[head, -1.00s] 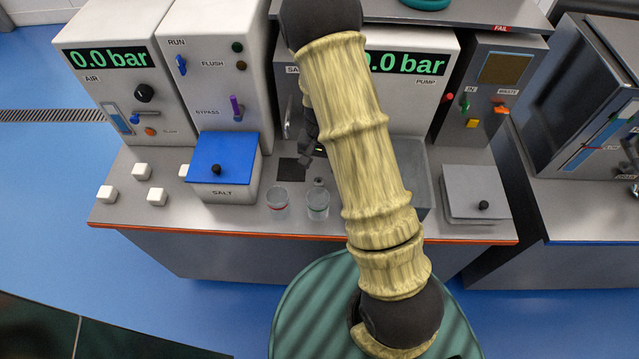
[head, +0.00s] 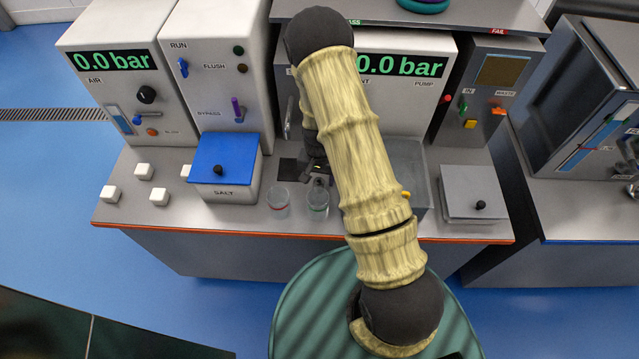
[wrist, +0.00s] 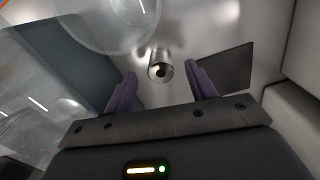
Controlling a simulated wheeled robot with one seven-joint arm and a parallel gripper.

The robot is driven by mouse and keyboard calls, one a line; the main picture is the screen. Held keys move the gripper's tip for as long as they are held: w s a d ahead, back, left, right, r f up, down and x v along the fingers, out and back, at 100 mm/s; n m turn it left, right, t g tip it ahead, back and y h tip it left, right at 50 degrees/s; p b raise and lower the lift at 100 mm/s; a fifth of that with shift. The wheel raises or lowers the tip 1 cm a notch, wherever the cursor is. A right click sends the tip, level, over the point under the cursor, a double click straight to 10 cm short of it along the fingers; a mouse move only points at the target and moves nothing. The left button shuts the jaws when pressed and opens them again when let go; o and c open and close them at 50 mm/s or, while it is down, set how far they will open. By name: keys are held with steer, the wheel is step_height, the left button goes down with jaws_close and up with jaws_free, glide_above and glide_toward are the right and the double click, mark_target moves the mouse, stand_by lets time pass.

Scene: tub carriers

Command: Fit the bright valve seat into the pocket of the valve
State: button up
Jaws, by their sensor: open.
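A small shiny metal cylinder (wrist: 160,66) with a dark round hole in its end shows in the wrist view, on the bench beside a clear cup. I cannot tell whether it is the bright valve seat or the valve. In the head view it is mostly hidden by my gripper and the clear cup. My gripper (wrist: 162,82) is open, with its two dark fingers apart on either side of the cylinder in the picture. I see no clear contact. In the head view my gripper (head: 318,172) is low over the bench, just behind the cups, partly hidden by my arm.
Two clear cups, one with a red line (head: 279,203) and one with a green line (head: 318,203), stand at the front. A blue-lidded salt box (head: 224,192) is left of them. A grey basin (head: 417,160) and lidded box (head: 474,194) stand right.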

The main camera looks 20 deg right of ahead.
mark_target(319, 181)
steer(key=shift+f, duration=1.5)
steer(key=shift+w, duration=0.1)
jaws_close()
steer(key=shift+r, duration=0.1)
step_height(319, 181, up, 9)
steer(key=shift+f+b, duration=0.15)
steer(key=shift+b, duration=0.55)
steer(key=shift+r, duration=0.55)
